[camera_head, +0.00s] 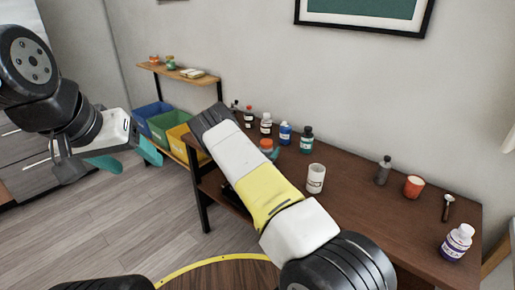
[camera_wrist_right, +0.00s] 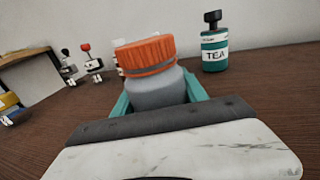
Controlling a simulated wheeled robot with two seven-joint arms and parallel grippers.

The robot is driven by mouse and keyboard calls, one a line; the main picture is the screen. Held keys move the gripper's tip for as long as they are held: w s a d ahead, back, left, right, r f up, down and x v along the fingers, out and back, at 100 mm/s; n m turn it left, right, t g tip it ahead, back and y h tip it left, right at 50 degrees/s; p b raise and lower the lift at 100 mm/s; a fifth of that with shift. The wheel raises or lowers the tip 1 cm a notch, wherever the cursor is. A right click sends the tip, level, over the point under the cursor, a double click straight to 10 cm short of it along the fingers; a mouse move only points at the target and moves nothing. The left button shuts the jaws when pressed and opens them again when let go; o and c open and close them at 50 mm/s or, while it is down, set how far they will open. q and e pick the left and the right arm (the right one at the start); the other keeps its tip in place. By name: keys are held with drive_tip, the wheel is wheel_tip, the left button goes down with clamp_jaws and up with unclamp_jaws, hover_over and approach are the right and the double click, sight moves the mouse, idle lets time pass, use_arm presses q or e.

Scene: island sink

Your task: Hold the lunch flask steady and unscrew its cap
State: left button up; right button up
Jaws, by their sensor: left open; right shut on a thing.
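The lunch flask is a grey jar (camera_wrist_right: 158,93) with a ribbed orange cap (camera_wrist_right: 146,54) on top. It stands upright on the brown table in the right wrist view. In the head view its orange cap (camera_head: 267,143) shows just beyond my right arm, which hides most of the body. My right gripper (camera_wrist_right: 160,100) is shut on the grey body below the cap, with a teal finger on each side. My left gripper (camera_head: 124,158) is open and empty, out over the floor left of the table, well away from the flask.
A teal tea bottle (camera_wrist_right: 215,50) stands behind the flask, with several small bottles beyond. Coloured bins (camera_head: 160,122) sit on a shelf at left.

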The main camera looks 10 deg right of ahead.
sight(269, 143)
drive_tip(key=shift+r, duration=0.15)
drive_tip(key=shift+r, duration=0.55)
wheel_tip(269, 143, up, 2)
drive_tip(key=shift+r, duration=0.15)
drive_tip(key=s+a+r, duration=0.1)
drive_tip(key=s+a, duration=0.1)
drive_tip(key=s, duration=1.4)
drive_tip(key=shift+a+r, duration=0.2)
drive_tip(key=shift+a, duration=0.05)
drive_tip(key=o, duration=0.9)
clamp_jaws()
